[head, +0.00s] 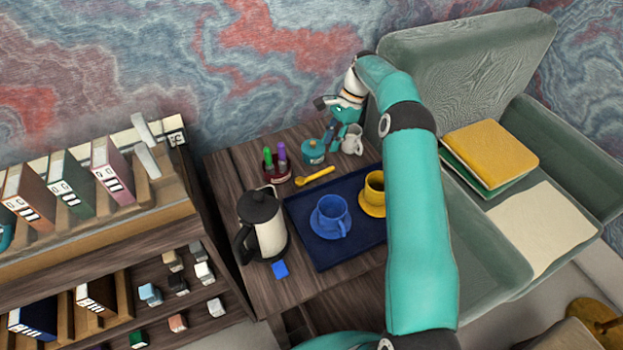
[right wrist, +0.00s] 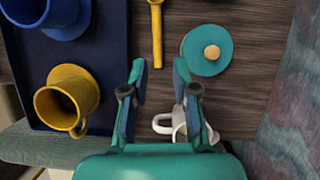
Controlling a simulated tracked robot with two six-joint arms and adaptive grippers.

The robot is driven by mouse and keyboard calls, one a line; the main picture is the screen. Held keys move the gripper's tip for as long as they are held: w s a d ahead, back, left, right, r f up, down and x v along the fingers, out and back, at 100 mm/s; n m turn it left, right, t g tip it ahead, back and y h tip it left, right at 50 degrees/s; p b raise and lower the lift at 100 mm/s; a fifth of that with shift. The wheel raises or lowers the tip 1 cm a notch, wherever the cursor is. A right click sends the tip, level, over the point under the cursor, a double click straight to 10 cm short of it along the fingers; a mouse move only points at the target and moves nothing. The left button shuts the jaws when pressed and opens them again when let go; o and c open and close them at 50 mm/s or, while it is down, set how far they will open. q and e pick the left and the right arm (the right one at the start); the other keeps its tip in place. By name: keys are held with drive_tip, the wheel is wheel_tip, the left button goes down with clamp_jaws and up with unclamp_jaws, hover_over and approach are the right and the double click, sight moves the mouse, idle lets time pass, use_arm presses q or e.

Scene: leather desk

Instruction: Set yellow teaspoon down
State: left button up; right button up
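The yellow teaspoon (head: 315,176) lies on the wooden tabletop, between the dark blue tray (head: 300,228) and the teal lidded pot (head: 313,152). In the right wrist view the teaspoon's handle (right wrist: 157,40) points toward the gap between my fingertips; its other end is cut off by the top edge. My right gripper (head: 335,132) is beyond the teal pot, beside the white mug. In the right wrist view my right gripper (right wrist: 159,75) is open, its fingers apart with nothing between the tips. My left gripper does not show.
The tray holds a blue cup (head: 332,214) and a yellow cup (head: 373,190). A white mug (head: 352,143) stands close to my right gripper. A kettle (head: 268,228), a blue block (head: 280,269) and a marker holder (head: 276,172) stand left. Bare wood surrounds the teaspoon.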

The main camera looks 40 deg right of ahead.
sight(318, 173)
drive_tip(key=x, duration=1.1)
drive_tip(key=shift+s, duration=0.2)
clamp_jaws()
